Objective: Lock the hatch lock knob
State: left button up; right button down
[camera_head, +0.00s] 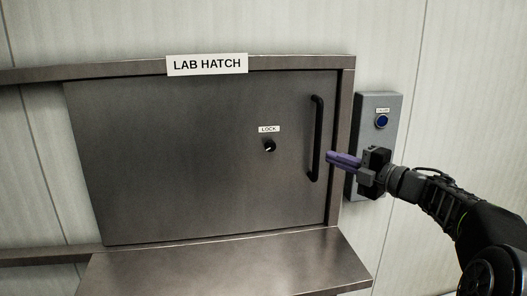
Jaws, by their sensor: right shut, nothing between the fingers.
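The hatch lock knob (269,146) is a small black knob with a white mark, under a white "LOCK" label (269,129) on the grey metal hatch door (190,150). The door is closed across its frame. My right gripper (328,158) has purple fingers that are shut and empty. In the picture it is to the right of the knob, at the black vertical handle (316,140); I cannot tell whether it touches the handle. My left gripper is not in view.
A grey box (391,106) with a blue button (381,121) is on the wall right of the hatch, partly behind my right gripper. A "LAB HATCH" sign (207,64) is above the door. A bare metal shelf (220,265) juts out below.

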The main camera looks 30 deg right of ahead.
aim_at(270, 146)
jog(key=k+l, duration=0.15)
jog(key=k, duration=0.35)
jog(key=k+l, duration=0.2)
jog(key=k, duration=0.25)
